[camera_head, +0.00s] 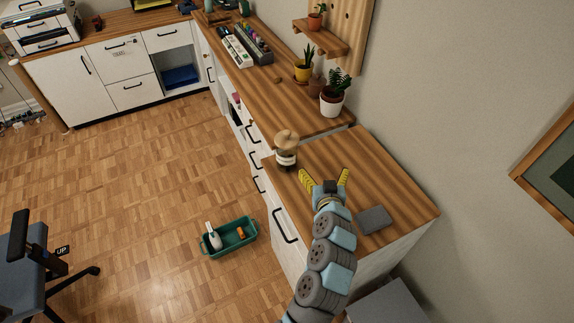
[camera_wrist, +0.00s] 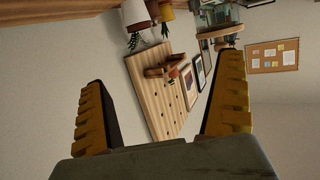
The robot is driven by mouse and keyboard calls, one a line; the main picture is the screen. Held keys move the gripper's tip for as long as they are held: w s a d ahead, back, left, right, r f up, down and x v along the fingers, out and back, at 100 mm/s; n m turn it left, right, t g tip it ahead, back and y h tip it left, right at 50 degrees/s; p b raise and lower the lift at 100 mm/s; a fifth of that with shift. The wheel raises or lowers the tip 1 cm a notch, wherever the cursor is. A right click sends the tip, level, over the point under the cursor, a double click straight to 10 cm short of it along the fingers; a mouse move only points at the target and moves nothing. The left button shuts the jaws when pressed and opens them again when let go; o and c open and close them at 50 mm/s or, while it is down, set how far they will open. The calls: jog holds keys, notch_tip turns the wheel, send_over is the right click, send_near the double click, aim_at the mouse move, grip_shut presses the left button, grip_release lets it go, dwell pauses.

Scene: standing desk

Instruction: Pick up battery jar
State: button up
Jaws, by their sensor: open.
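A jar (camera_head: 285,151) with a tan, rounded lid and a pale band stands upright on the near wooden counter, close to its left edge. I take it to be the battery jar. My gripper (camera_head: 325,177) is open and empty, with yellow fingers, to the right of the jar in the head view and apart from it. In the wrist view, my gripper (camera_wrist: 165,110) has its fingers spread wide with nothing between them. The jar does not show in the wrist view.
A flat grey item (camera_head: 374,220) lies on the near counter (camera_head: 400,190) to the right of my arm. A potted plant (camera_head: 333,95) stands behind on the long counter. A green bin (camera_head: 229,238) with items sits on the floor. The wrist view faces a wall pegboard (camera_wrist: 160,95).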

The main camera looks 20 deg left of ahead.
aim_at(290, 158)
jog(key=s+a+f+n+g+y+b, duration=0.2)
jog(key=a+n+g+y, duration=0.1)
jog(key=a, duration=0.3)
jog(key=shift+h, duration=0.3)
jog(key=x, duration=0.9)
jog(key=shift+w+p, duration=0.1)
jog(key=shift+p, duration=0.25)
jog(key=shift+x, duration=1.95)
jog(key=shift+w+a, duration=0.45)
jog(key=shift+w, duration=0.05)
jog(key=shift+x, duration=1.15)
jog(key=c, duration=1.2)
